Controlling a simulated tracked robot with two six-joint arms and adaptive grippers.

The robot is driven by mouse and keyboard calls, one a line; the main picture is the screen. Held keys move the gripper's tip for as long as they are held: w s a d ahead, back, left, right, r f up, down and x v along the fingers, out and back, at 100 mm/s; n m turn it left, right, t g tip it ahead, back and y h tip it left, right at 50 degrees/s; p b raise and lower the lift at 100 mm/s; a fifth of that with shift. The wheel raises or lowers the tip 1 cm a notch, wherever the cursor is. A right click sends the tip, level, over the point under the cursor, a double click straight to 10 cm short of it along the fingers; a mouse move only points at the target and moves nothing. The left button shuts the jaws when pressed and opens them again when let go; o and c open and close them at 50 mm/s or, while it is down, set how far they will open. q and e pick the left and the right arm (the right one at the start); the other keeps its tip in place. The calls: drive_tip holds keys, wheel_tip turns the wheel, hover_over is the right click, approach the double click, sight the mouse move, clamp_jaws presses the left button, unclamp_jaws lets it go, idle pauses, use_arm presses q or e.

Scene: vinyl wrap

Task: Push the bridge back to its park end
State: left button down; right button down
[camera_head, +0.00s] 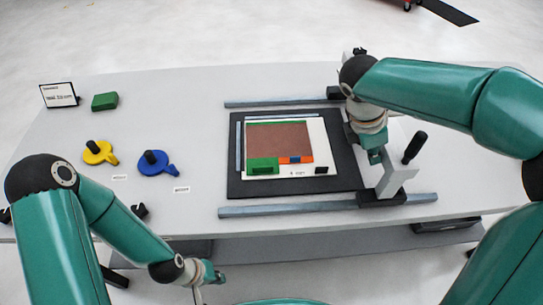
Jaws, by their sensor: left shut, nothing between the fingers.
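The bridge (397,176) is a pale grey beam on black feet. It stands across two grey rails, the near rail (290,208) and the far rail (275,104), on the right side of the black bed. A black upright handle (415,147) rises from its near end. My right arm hides much of its middle. My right gripper (376,157) is down beside the bridge's near part; I cannot tell whether it touches, and its fingers are not clear. My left gripper (213,278) is shut and empty, low in front of the table's near edge, away from the bridge.
The black bed (235,188) bears a white sheet with a brown panel (280,136), a green block (263,166) and an orange-blue piece (295,160). A yellow tool (98,152), a blue tool (156,162), another green block (105,101) and a small sign (59,94) are at left.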

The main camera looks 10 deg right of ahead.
sight(392, 149)
drive_tip(key=d, duration=0.8)
drive_tip(key=shift+s+d+p, duration=0.2)
drive_tip(key=shift+d+p, duration=0.05)
drive_tip(key=shift+p, duration=0.05)
drive_tip(key=shift+r, duration=0.1)
drive_tip(key=shift+a, duration=0.55)
drive_tip(key=a, duration=0.3)
drive_tip(key=v, duration=1)
drive_tip(key=shift+w+a, duration=0.15)
drive_tip(key=shift+a, duration=0.1)
